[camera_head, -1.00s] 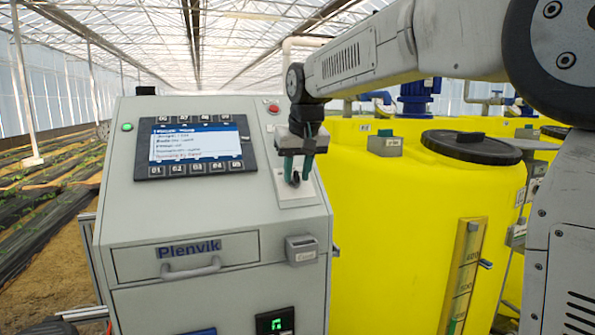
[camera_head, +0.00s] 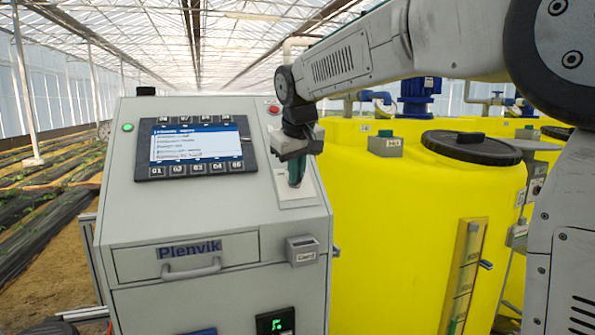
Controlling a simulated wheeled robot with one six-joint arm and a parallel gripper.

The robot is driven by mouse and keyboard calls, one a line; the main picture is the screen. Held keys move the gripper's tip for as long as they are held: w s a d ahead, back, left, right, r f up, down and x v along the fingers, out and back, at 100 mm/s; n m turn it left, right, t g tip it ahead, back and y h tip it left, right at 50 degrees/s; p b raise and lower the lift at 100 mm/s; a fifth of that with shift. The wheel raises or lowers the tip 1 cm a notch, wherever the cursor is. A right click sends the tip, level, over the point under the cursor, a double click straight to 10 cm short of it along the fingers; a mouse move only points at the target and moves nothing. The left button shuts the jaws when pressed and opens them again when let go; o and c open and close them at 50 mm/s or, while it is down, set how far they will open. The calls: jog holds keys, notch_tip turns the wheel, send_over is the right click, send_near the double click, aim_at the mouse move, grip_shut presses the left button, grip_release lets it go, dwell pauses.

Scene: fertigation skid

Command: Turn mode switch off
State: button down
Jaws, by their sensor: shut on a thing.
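The mode switch (camera_head: 294,184) is a small dark knob on a light plate (camera_head: 311,192) on the sloped top of the grey control cabinet (camera_head: 230,220), right of the display. My gripper (camera_head: 296,179) points down over the plate. Its greenish fingers are shut on the switch knob and hide most of it. The knob's exact angle and any markings on the plate cannot be made out.
The screen with its buttons (camera_head: 195,147) is left of my gripper. A red button (camera_head: 273,109) and a green lamp (camera_head: 127,127) are on the cabinet. A yellow tank (camera_head: 400,220) with a black lid (camera_head: 471,147) stands close on the right.

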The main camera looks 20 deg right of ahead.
jog(key=n, duration=0.1)
jog(key=n+h, duration=0.1)
jog(key=n, duration=0.2)
jog(key=shift+s+a+f+t+h, duration=0.1)
jog(key=shift+a+f+t+h, duration=0.05)
jog(key=shift+f+t+h, duration=0.15)
jog(key=shift+n, duration=0.5)
jog(key=c, duration=1.5)
grip_release()
jog(key=shift+c, duration=0.2)
jog(key=shift+r, duration=0.1)
jog(key=v, duration=0.7)
jog(key=shift+s+r, duration=0.25)
jog(key=shift+a, duration=0.1)
jog(key=s+d+f+m+g+y, duration=0.1)
jog(key=s+f+m, duration=0.1)
jog(key=s+f, duration=0.5)
jog(key=s+d+f+m+g+y, duration=0.1)
jog(key=s+f, duration=0.6)
jog(key=s, duration=0.8)
jog(key=s+d+f+m+g, duration=0.1)
jog(key=s+d+f+m, duration=0.2)
jog(key=s, duration=0.9)
notch_tip(320, 180, down, 5)
jog(key=shift+d+r+m+g+y, duration=0.25)
jog(key=shift+m+g+y, duration=0.15)
jog(key=shift+m, duration=0.7)
